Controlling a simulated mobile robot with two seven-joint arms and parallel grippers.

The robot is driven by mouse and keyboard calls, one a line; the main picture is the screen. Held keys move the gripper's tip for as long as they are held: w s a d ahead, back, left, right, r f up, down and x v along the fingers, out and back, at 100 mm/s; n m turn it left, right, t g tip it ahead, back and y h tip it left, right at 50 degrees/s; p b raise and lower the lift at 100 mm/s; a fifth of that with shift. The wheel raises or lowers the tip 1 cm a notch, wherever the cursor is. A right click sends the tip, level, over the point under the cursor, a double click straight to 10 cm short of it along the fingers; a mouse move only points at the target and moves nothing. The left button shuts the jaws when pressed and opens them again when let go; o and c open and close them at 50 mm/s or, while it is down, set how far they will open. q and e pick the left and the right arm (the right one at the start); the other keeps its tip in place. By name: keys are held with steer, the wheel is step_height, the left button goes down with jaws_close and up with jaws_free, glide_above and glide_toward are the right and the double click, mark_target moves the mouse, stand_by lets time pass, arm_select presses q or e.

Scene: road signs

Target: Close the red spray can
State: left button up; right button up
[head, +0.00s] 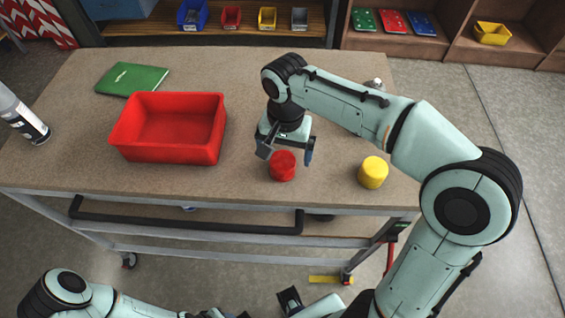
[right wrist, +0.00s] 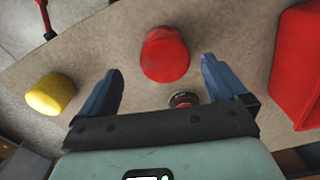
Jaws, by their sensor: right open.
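My right gripper (head: 287,155) is open above the table, with its fingers spread near a red cap (head: 283,166). In the right wrist view the red cap (right wrist: 165,54) lies ahead of and between the open fingers (right wrist: 162,68), with no grip on it. A small dark round top with a reddish rim (right wrist: 184,98) shows between the fingers, closer to the palm; it may be the red spray can, but its body is hidden. A yellow cap (head: 373,172) stands to the right. My left arm shows at the bottom edge; its gripper's jaws are not clear.
A red bin (head: 168,150) stands left of my right gripper. A green book (head: 132,78) and a white-and-black spray can (head: 22,117) are farther left. A light-topped object (head: 375,85) is partly hidden behind my right arm. The table's front edge is close to both caps.

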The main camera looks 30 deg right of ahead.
mark_target(282, 160)
steer(key=f, duration=0.5)
steer(key=shift+w+a, duration=0.2)
steer(key=shift+w, duration=0.05)
steer(key=shift+r, duration=0.1)
steer(key=c, duration=1.1)
